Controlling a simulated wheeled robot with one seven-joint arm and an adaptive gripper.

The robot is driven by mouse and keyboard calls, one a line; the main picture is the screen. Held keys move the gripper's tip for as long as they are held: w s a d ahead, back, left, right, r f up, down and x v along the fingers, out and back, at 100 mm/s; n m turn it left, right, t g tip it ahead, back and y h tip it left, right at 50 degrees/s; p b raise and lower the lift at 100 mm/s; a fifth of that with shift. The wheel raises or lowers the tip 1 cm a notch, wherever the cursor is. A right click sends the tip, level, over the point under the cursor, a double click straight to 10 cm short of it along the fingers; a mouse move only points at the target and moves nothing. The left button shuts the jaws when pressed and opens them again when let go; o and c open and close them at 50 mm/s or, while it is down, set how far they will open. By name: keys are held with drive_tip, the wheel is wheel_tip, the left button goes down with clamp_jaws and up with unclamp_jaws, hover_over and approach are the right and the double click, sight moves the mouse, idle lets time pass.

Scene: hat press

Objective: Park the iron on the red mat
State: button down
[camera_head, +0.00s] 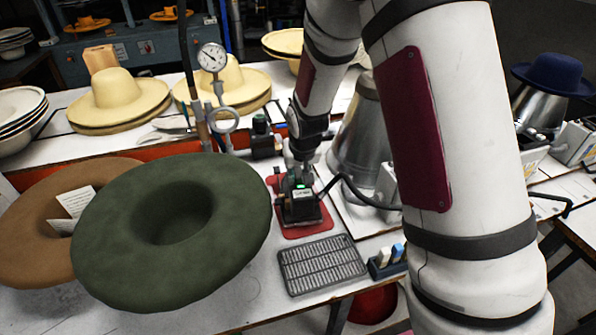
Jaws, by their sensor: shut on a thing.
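The iron (301,209) is a small dark block with a black cord running off to the right. It is over the red mat (303,231), whose red edges show around it. I cannot tell whether its base touches the mat. My gripper (298,182) comes down from above and is shut on the iron's upper part. The fingertips are small and partly hidden by the iron and my wrist.
A grey slotted rack (321,264) lies just in front of the mat. A green felt hat (172,270) fills the left side, overlapping a brown one (42,262). A metal cone (362,140) stands behind right. A dial gauge (212,58) rises at the back.

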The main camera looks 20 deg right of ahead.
drive_tip(key=shift+w, duration=0.1)
idle(0.8)
drive_tip(key=c, duration=1.3)
unclamp_jaws()
drive_tip(key=shift+f, duration=0.1)
drive_tip(key=shift+s+f, duration=0.15)
drive_tip(key=shift+s, duration=0.05)
drive_tip(key=s+r, duration=1.7)
drive_tip(key=r, duration=0.5)
drive_tip(key=s+r+n, duration=0.1)
drive_tip(key=s+r, duration=0.2)
drive_tip(key=s, duration=1.2)
drive_tip(key=shift+d, duration=0.25)
